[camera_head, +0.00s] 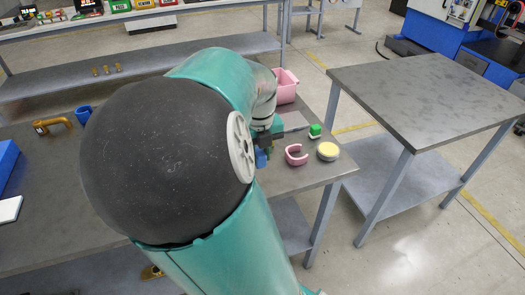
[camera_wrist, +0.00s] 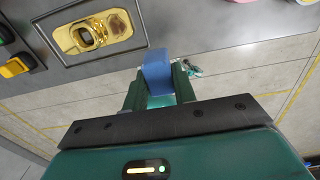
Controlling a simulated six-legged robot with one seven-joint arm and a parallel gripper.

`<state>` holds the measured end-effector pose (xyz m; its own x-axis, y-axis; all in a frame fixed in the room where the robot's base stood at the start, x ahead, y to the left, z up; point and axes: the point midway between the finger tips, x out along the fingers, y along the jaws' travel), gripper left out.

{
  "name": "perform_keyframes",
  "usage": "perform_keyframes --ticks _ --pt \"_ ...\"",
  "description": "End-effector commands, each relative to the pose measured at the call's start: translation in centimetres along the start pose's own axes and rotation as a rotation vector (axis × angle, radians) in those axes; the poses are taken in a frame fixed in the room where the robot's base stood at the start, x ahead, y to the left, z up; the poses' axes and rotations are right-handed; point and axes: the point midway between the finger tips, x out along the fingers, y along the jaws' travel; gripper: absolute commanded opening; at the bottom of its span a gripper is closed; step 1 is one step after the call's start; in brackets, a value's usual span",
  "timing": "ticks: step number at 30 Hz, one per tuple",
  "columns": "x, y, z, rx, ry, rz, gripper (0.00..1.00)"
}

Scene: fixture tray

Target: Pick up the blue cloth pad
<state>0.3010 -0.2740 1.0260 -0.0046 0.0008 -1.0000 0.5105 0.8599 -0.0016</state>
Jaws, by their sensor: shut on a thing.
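The blue cloth pad (camera_wrist: 157,72) is a small blue block-like piece between my fingers in the wrist view. In the head view a small part of it (camera_head: 262,158) shows just below my gripper (camera_head: 266,141), near the right part of the bench. My gripper (camera_wrist: 158,88) is shut on the pad, with one green finger on each side of it. In the wrist view the pad overlaps the bench's edge and the floor beyond. I cannot tell how high it is above the bench. My arm hides much of the gripper in the head view.
On the bench (camera_head: 60,235) near my gripper are a green block (camera_head: 315,131), a pink C-shaped piece (camera_head: 296,155), a yellow-topped round piece (camera_head: 328,151) and a pink bin (camera_head: 285,86). A brass fitting (camera_wrist: 95,36) shows in the wrist view. A bare table (camera_head: 430,95) stands right, across a gap.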

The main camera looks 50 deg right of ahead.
Motion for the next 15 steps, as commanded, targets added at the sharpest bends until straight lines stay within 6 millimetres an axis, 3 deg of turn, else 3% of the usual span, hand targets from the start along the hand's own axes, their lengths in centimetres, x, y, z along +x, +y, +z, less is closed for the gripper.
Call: perform_keyframes --ticks 15 --pt "-1.7 2.7 -2.2 0.0 -0.005 -0.003 0.04"
